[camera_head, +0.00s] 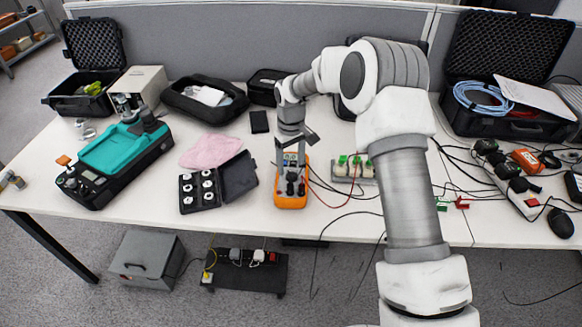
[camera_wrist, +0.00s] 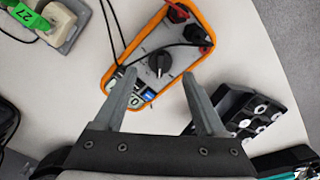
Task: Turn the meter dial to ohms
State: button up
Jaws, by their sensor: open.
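An orange-edged multimeter (camera_head: 291,201) lies on the white table in front of me, near the table's front edge. In the wrist view the meter (camera_wrist: 117,79) shows a grey face with a black round dial (camera_wrist: 160,63) at its middle. Red and black plugs with leads sit at its far end. My gripper (camera_wrist: 160,78) is open, with one finger on each side of the dial in the picture. The fingers look above the meter; I cannot tell the exact gap. In the head view my gripper (camera_head: 289,150) hangs over the meter's upper end. The dial's setting is too small to read.
An open black case (camera_head: 238,176) with white round pieces lies left of the meter. A terminal block with green tags (camera_head: 352,168) stands to the right, with loose leads around. A pink cloth (camera_head: 210,151) and a teal device (camera_head: 120,152) are farther left.

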aim_at(291, 172)
notch_tip(291, 172, up, 15)
jog(key=p, duration=0.1)
jog(key=shift+f, duration=0.15)
